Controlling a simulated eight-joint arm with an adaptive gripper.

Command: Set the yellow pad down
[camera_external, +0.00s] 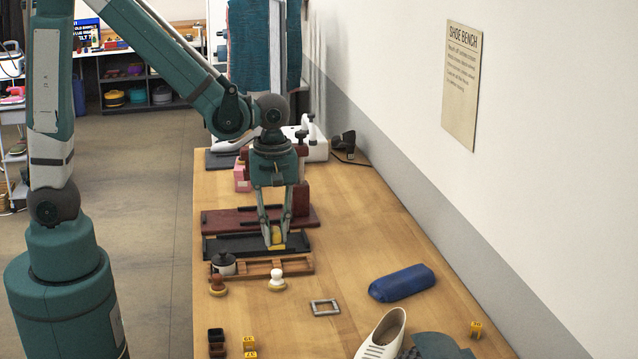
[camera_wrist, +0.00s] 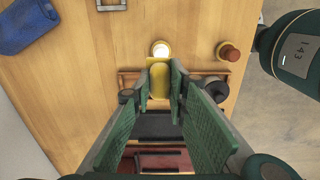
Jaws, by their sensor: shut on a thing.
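The yellow pad (camera_external: 278,241) is between the fingertips of my gripper (camera_external: 274,243), which points down over the bench. In the wrist view the yellow pad (camera_wrist: 159,82) shows between the two green fingers of my gripper (camera_wrist: 161,92). My gripper is shut on it. The pad appears over the near edge of a black tray (camera_external: 228,246) and the wooden rack (camera_external: 298,266) in front of it. I cannot tell whether the pad touches anything below.
A dark round pot (camera_external: 223,264) sits at the rack's left end. A white-knobbed piece (camera_external: 277,277) and a brown-knobbed piece (camera_external: 217,284) stand in front. A dark red board (camera_external: 228,220) lies behind. A grey frame (camera_external: 325,307) and blue case (camera_external: 402,283) lie nearer, with bare wood around them.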

